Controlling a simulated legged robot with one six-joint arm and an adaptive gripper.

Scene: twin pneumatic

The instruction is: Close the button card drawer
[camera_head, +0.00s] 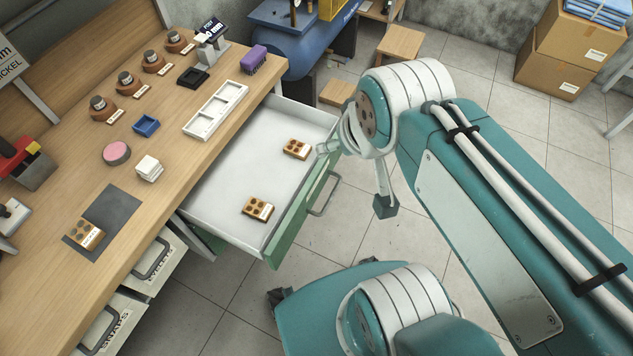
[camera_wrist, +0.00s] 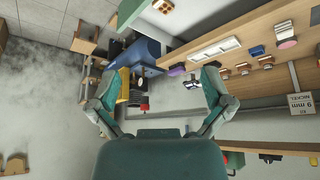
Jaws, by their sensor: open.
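The button card drawer (camera_head: 225,195) is pulled out from under the wooden bench. It has a white inside and a green front (camera_head: 290,232) with a grey handle (camera_head: 325,195). Two brown button cards lie in it, one near the right end (camera_head: 296,149) and one near the front left (camera_head: 258,209). My gripper (camera_head: 354,178) is open and empty beside the drawer's front, at its right end in the head view. I cannot tell whether a finger touches the front.
Another button card (camera_head: 85,234) lies on a dark mat (camera_head: 115,208) on the bench. A white tray (camera_head: 216,110), a purple block (camera_head: 254,59) and several brown stands are along the bench. A blue tank (camera_head: 318,40) and a wooden stool (camera_head: 400,44) stand beyond. Floor in front is mostly clear.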

